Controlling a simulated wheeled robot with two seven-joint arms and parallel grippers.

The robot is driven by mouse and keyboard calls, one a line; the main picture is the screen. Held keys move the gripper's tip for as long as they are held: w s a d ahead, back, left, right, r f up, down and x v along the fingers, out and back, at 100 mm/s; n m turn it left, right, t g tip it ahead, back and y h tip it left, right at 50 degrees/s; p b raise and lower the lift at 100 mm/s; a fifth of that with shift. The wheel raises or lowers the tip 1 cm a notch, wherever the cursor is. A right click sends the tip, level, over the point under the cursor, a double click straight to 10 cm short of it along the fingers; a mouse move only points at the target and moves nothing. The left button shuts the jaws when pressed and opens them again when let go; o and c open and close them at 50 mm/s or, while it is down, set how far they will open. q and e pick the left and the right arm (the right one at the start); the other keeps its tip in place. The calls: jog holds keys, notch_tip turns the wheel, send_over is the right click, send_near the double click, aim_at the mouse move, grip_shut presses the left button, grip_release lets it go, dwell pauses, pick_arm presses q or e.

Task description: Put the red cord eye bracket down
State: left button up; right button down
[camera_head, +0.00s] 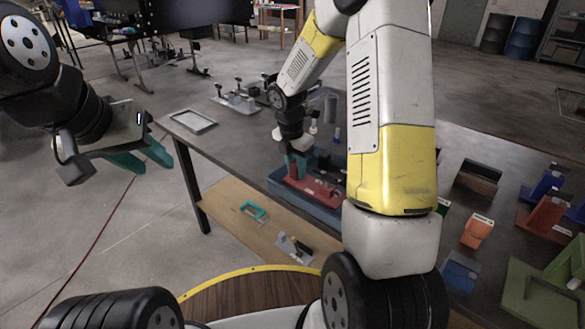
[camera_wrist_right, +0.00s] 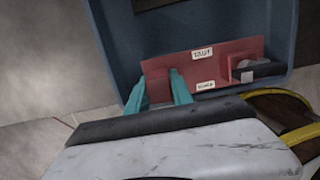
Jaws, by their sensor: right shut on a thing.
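The red cord eye bracket (camera_head: 318,190) is a flat red plate with an upright part and small white labels. It is inside the blue bin (camera_head: 278,186) on the dark table. My right gripper (camera_head: 295,167) reaches down into the bin, its teal fingers shut on the bracket's upright part. In the right wrist view the bracket (camera_wrist_right: 222,64) lies along the bin's near side, with the gripper fingers (camera_wrist_right: 158,88) at its left end. I cannot tell whether the plate touches the bin floor. My left gripper (camera_head: 145,160) is open and empty, off the table's left side.
A grey tray (camera_head: 187,122) lies at the table's left end, with a metal fixture (camera_head: 236,98) behind it. Orange (camera_head: 477,230), blue and green brackets stand at the right. A lower wooden shelf holds a teal item (camera_head: 252,211) and a grey tool (camera_head: 293,247).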

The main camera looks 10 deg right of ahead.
jog(key=shift+f, duration=2.4)
jog(key=shift+f, duration=0.1)
jog(key=c, duration=1.1)
grip_release()
jog(key=r, duration=0.4)
jog(key=a+r, duration=0.1)
jog(key=r, duration=0.3)
jog(key=s+r, duration=0.1)
jog(key=r, duration=0.3)
jog(key=shift+a, duration=0.2)
notch_tip(320, 180, up, 6)
jog(key=m+t, duration=0.1)
jog(key=m, duration=0.3)
send_over(296, 180)
jog(key=s, duration=0.3)
jog(key=s+r+m+t+y, duration=0.1)
jog(key=s+r+m, duration=0.2)
jog(key=s+m, duration=0.3)
jog(key=s+r+m+t+y, duration=0.1)
jog(key=s+r+m, duration=0.3)
jog(key=s+m, duration=0.2)
jog(key=s+a+r+m+t+y, duration=0.1)
jog(key=s+r+m+t, duration=0.1)
jog(key=s+m, duration=0.4)
jog(key=shift+s+r+m+y, duration=0.2)
jog(key=shift+r+m, duration=0.15)
jog(key=shift+m, duration=0.4)
jog(key=shift+s+r+m+y, duration=0.15)
jog(key=shift+r+m, duration=0.2)
jog(key=shift+m, duration=0.4)
